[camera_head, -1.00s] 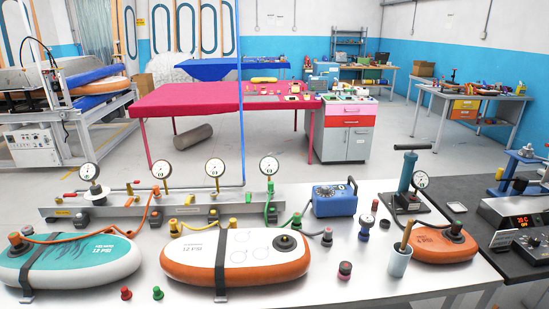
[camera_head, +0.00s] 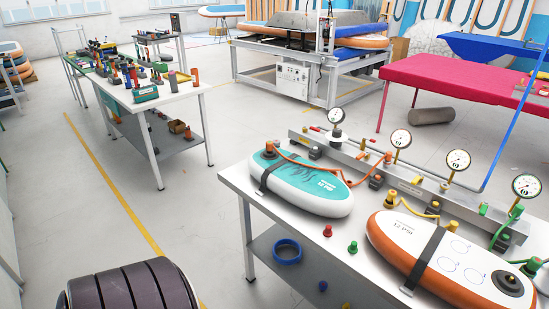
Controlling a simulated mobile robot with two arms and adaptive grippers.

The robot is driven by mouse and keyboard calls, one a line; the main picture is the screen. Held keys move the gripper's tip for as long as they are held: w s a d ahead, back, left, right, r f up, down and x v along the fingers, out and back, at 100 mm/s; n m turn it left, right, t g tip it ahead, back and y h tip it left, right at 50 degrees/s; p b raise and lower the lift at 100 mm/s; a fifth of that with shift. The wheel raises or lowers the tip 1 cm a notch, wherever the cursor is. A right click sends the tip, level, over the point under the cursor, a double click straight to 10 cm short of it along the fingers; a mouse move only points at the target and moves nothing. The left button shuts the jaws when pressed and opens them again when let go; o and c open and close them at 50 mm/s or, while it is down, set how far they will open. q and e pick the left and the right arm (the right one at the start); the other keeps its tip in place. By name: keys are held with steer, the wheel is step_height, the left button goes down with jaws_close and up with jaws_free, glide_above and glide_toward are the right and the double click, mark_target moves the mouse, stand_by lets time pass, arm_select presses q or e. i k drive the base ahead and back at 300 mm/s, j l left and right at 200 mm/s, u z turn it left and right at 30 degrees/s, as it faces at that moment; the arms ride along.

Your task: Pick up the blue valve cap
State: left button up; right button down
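A small blue piece (camera_head: 323,286), which looks like the blue valve cap, sits low under the near edge of the white workbench (camera_head: 236,183), seemingly on its grey lower shelf. It is small, so its exact shape is hard to tell. A red cap (camera_head: 328,231) and a green cap (camera_head: 353,247) stand on the bench top near the edge. A yellow piece (camera_head: 346,305) is partly cut off at the bottom of the picture. Neither of my grippers is in view.
A blue ring (camera_head: 287,251) lies on the lower shelf. Teal (camera_head: 310,190) and orange (camera_head: 440,262) boards lie on the bench. A dark ribbed object (camera_head: 130,288) is at bottom left. Another cluttered bench (camera_head: 180,97) stands further back left. Open floor lies between the benches.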

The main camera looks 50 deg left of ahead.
mark_target(324, 285)
steer(key=u, duration=1.15)
